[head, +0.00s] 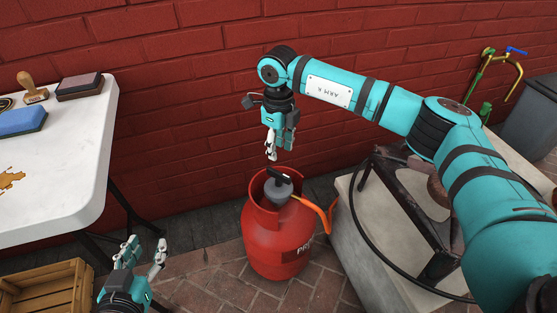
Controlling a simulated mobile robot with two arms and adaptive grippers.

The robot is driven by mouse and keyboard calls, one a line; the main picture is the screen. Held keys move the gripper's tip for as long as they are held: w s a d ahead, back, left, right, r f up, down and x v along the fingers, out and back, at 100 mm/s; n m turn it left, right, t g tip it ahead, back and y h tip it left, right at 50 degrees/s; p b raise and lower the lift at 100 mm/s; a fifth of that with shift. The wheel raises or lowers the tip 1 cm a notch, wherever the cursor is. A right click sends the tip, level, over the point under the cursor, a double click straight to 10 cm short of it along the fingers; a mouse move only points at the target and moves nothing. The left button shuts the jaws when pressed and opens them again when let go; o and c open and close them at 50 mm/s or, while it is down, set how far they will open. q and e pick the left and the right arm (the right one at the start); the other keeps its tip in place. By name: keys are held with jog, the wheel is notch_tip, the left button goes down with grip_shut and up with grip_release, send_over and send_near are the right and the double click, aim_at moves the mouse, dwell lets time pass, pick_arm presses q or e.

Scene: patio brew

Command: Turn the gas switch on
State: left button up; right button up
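A red gas bottle (262,238) stands upright on the brick floor in the middle. On its top sits a grey regulator (278,192) with a black switch lever (280,175), inside the bottle's collar. My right gripper (276,155) points down just above the switch and looks apart from it. I cannot tell from this angle how far its fingers are parted. My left gripper (144,249) is at the lower left, well away from the bottle, with its fingers apart and nothing between them.
An orange hose (312,208) runs from the regulator to the right. A concrete block (353,222) with a dark metal burner stand (405,205) is close on the right. A white table (80,150) and wooden crate (50,285) are left. A red brick wall (190,120) stands behind.

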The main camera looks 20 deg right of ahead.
jog(key=shift+r, duration=1.6)
